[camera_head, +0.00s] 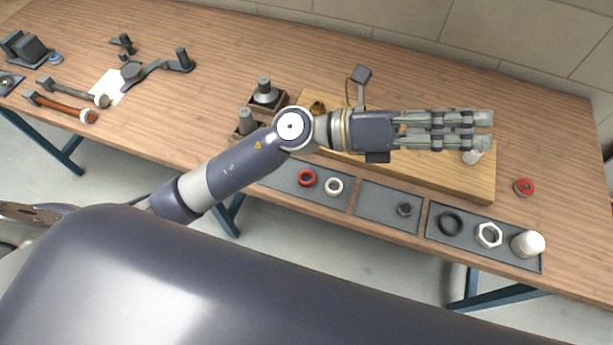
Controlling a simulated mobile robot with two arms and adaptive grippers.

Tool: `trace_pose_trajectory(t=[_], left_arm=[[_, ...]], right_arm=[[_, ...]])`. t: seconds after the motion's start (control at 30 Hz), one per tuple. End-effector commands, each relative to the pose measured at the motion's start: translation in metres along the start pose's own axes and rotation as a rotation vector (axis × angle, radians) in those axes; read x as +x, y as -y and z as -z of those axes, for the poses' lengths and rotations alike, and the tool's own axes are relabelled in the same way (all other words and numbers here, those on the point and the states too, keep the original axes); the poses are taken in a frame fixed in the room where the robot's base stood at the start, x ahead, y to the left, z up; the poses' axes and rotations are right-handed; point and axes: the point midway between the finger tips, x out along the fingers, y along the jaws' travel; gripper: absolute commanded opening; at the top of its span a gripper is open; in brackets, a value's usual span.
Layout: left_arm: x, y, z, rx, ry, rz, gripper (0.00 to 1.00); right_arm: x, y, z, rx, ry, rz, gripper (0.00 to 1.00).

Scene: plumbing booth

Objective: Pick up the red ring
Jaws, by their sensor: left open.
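A red ring (306,178) lies in the left grey tray, beside a white ring (334,186). My left gripper (485,129) reaches in from the left and points right, above the wooden board. It is open, with nothing seen between its fingers, and lies to the right of and farther back than the red ring. Another small round red part (524,187) with a grey centre lies on the table at the right. My right gripper is out of view.
Grey trays (375,215) line the table's front edge, holding a dark nut (404,209), a black ring (451,223), a white nut (489,235) and a white cylinder (528,243). The wooden board (480,185) lies behind them. Tools (60,108) lie at the left.

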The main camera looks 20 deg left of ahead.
Motion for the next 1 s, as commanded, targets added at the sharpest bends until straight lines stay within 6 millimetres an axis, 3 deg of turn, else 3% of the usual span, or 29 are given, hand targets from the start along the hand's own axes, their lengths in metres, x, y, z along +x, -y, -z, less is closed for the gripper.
trace_pose_trajectory(t=[0.1, 0.17, 0.33, 0.5, 0.6, 0.7, 0.83, 1.0], left_arm=[[-0.004, -0.018, 0.053, 0.211, -0.315, -0.024, 0.59], [-0.015, -0.035, 0.077, 0.307, -0.476, -0.047, 0.59], [-0.077, -0.095, 0.117, 0.534, -0.936, -0.155, 0.59], [-0.168, -0.153, 0.106, 0.674, -1.372, -0.321, 0.59], [-0.214, -0.171, 0.086, 0.704, -1.568, -0.419, 0.59], [-0.247, -0.179, 0.067, 0.711, -1.698, -0.494, 0.59], [-0.267, -0.183, 0.056, 0.707, -1.779, -0.542, 0.59], [-0.276, -0.197, 0.07, 0.699, -1.792, -0.546, 0.59]], right_arm=[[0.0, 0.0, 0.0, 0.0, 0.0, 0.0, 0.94], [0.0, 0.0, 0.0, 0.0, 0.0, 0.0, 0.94], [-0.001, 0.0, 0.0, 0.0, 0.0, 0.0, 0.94], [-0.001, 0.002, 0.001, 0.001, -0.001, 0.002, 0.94], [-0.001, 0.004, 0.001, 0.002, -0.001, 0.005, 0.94], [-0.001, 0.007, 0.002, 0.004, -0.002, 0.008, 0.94], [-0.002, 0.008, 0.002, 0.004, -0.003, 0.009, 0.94], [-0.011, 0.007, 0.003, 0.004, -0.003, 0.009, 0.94]])
